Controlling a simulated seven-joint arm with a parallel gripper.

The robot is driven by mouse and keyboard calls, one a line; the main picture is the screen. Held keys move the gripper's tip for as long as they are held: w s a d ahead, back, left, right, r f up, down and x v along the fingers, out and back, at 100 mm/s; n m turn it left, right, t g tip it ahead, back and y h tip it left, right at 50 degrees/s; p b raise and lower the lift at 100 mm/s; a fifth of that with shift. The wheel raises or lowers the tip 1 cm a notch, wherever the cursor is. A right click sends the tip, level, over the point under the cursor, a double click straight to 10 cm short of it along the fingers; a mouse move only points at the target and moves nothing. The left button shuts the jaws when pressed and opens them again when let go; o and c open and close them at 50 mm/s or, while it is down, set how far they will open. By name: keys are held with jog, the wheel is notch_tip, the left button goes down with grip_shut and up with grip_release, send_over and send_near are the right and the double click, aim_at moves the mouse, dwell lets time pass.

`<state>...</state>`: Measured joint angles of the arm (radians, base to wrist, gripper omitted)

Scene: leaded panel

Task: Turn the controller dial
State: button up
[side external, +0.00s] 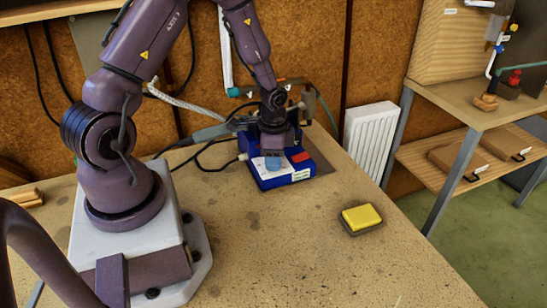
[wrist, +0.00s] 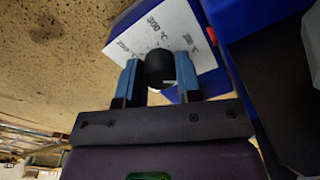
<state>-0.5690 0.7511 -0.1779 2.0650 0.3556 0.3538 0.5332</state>
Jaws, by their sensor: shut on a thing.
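The controller (side external: 270,182) is a blue box on the bench near the back, with a pale label on its top and front. In the wrist view its white label panel (wrist: 182,22) carries printed temperature markings, partly hidden. The black dial (wrist: 160,68) stands on that panel. My gripper (wrist: 160,76) has its two blue fingers on either side of the dial, shut on it. In the side view my gripper (side external: 273,160) is over the front left of the controller, and the dial is hidden there.
A yellow sponge (side external: 361,217) sits in a dark tray on the right of the bench. A cable and a grey-handled tool (side external: 208,133) lie left of the controller. A white radiator (side external: 370,140) and a wooden shelf (side external: 470,125) stand beyond. The bench front is clear.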

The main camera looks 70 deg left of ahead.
jog(key=o, duration=0.9)
jog(key=shift+o, duration=0.2)
notch_tip(320, 180, up, 13)
notch_tip(320, 180, down, 13)
jog(key=n, duration=1.4)
jog(key=shift+n, duration=0.4)
